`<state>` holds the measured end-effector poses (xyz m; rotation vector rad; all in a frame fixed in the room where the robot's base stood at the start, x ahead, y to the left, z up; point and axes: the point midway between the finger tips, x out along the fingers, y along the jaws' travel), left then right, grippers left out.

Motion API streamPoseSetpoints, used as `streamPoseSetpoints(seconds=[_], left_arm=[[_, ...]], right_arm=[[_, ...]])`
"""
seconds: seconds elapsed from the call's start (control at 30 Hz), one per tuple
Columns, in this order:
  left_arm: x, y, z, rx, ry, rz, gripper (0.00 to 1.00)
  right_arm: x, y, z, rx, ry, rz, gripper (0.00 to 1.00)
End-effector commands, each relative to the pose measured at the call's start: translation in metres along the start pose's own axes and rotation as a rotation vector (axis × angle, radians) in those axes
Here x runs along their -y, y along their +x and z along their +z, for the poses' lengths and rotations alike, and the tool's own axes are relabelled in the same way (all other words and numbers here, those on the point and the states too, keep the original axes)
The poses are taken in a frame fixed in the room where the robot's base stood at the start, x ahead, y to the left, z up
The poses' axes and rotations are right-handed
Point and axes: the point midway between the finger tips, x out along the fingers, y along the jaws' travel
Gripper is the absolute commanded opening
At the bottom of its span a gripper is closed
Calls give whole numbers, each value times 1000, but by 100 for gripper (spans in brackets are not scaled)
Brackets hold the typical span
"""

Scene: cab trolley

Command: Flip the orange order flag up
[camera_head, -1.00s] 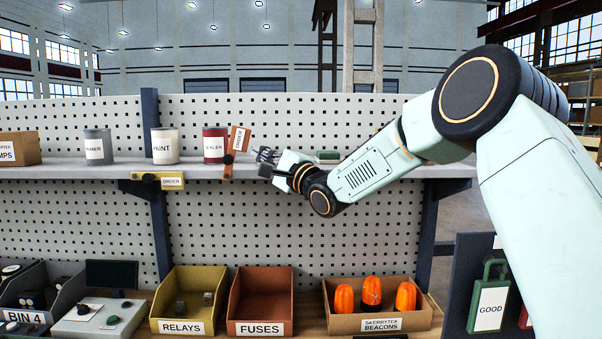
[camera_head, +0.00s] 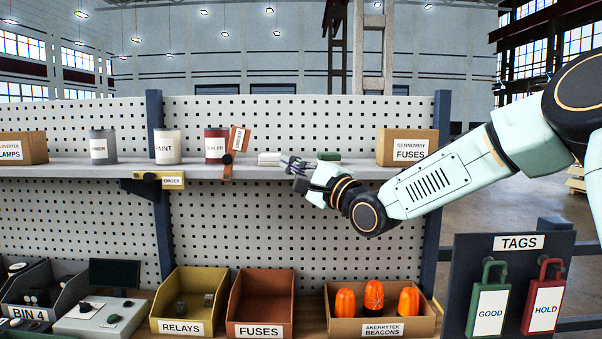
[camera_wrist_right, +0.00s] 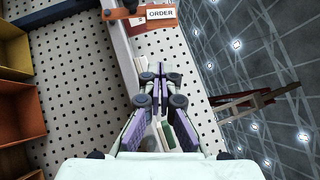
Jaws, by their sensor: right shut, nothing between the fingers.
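The orange order flag (camera_head: 239,139) stands above the shelf's front edge, tilted slightly right of upright, its label facing me. Its dark pivot knob (camera_head: 228,158) is at the shelf edge, with a short orange piece below. In the right wrist view the flag (camera_wrist_right: 150,15) is at the top, ahead of the fingers and apart from them. My right gripper (camera_head: 288,164) is shut and empty, to the right of the flag at shelf height, with a clear gap between them. It also shows in the right wrist view (camera_wrist_right: 160,72). My left gripper is not in view.
On the shelf (camera_head: 75,172) stand several cans, including a red one (camera_head: 215,146), a white block (camera_head: 270,158), a green item (camera_head: 328,156) and a fuses box (camera_head: 407,147). Bins stand below.

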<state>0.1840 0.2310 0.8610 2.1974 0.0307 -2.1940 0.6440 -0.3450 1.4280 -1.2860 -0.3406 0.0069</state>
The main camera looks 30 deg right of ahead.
Motion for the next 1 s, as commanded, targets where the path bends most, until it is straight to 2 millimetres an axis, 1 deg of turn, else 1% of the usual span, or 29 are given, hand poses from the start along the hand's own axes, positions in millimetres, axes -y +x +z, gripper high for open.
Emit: streamPoseSetpoints(seconds=[0.03, 0.1, 0.3, 0.87, 0.93, 0.97, 1.0], left_arm=[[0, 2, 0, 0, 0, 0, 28], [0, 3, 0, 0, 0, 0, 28], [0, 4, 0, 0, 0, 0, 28], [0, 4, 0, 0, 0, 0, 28], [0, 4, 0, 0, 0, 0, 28], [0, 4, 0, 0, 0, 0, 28], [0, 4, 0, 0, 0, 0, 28]], right_arm=[[1, -6, -2, -4, 5, -2, 0], [2, -12, -2, -4, 4, -3, 0], [2, -22, -2, -1, 1, 0, 0], [2, -23, -2, -1, 0, 2, 0], [-5, -23, -2, -3, -10, 17, 0], [-12, -24, -1, -5, -20, 31, 0], [-26, -24, 0, -10, -39, 60, 0]])
